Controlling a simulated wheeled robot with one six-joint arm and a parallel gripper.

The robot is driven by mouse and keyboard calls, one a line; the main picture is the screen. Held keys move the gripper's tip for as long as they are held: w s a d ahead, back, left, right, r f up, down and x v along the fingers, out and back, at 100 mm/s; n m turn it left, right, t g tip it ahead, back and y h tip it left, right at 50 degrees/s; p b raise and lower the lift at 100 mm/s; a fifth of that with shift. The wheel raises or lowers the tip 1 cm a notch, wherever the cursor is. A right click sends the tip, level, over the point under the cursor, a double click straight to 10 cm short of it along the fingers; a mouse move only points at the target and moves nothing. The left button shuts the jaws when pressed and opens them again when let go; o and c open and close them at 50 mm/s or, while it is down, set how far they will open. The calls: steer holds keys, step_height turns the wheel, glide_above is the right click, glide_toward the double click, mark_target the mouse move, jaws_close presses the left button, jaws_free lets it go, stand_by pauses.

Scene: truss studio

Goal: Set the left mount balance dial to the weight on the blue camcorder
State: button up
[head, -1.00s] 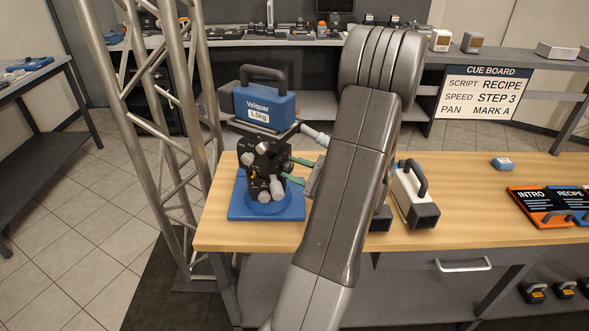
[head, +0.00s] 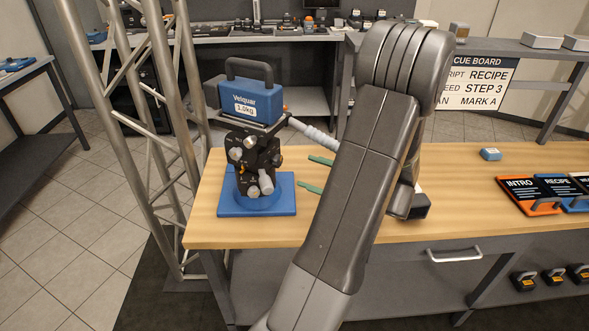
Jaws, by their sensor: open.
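The blue camcorder (head: 250,100) sits on top of the black camera mount (head: 254,150). Its label reads "Velquar" and "1.0kg". The mount stands upright on a blue base (head: 228,207) at the table's left end. Several grey knobs and small orange marks show on the mount's front; which knob is the balance dial, and its setting, are too small to tell. A grey pan handle (head: 316,135) sticks out to the right. My gripper (head: 316,174) has green fingertips, apart and empty, pointing left at the mount with a gap between. My arm hides the gripper's body.
A metal truss (head: 165,130) stands close left of the wooden table (head: 450,190). A dark-and-white camera (head: 420,204) is mostly hidden behind my arm. Cue cards (head: 530,194) and a small blue block (head: 490,154) lie at the right. The cue board (head: 482,80) reads RECIPE, STEP 3, MARK A.

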mark_target(280, 162)
steer(key=v, duration=0.5)
steer(key=shift+d, duration=0.1)
steer(key=p+x, duration=0.1)
steer(key=x, duration=1.2)
steer(key=shift+w+a, duration=0.2)
steer(key=shift+a, duration=0.15)
steer(key=shift+d, duration=0.1)
